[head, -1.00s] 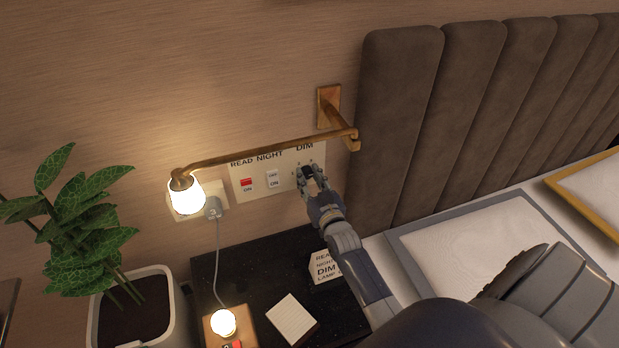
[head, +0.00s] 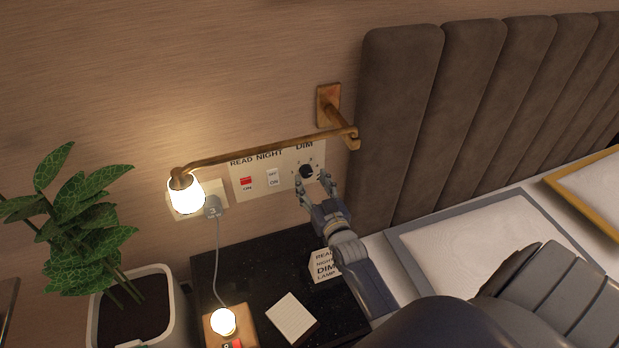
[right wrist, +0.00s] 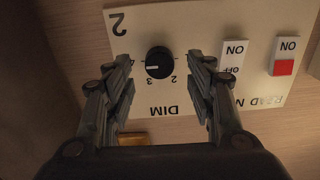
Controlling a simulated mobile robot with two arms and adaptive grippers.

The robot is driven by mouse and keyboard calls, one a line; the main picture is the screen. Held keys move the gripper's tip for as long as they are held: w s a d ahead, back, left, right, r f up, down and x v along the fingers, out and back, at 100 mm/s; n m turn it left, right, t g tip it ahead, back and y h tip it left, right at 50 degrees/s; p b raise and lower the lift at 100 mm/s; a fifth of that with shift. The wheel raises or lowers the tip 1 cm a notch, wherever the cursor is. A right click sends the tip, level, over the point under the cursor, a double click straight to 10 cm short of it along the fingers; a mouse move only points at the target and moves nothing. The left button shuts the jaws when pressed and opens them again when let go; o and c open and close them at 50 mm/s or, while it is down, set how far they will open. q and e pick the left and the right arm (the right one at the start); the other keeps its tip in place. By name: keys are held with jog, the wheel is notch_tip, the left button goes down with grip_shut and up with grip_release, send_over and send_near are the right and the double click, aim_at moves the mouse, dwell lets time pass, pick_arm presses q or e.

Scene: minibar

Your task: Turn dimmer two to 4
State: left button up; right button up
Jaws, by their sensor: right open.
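The black round dimmer knob (head: 306,171) sits on the white wall panel (head: 236,183) under the label DIM. In the right wrist view the knob (right wrist: 159,62) shows upside down, on a panel (right wrist: 215,30) marked with a large 2. Its white pointer line points left, close to the 4. My right gripper (head: 312,183) is open just off the knob, towards the lower right. In the right wrist view its fingers (right wrist: 158,64) stand apart on either side of the knob, with gaps. My left gripper is not in view.
A red READ switch (head: 246,182) and a white NIGHT switch (head: 273,178) share the panel. A brass lamp arm (head: 260,150) crosses just above it. Below are a black bedside table (head: 255,263), a label block (head: 325,266) and a lit lamp (head: 223,321).

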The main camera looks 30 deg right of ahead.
jog(key=v, duration=0.9)
dwell(0.3)
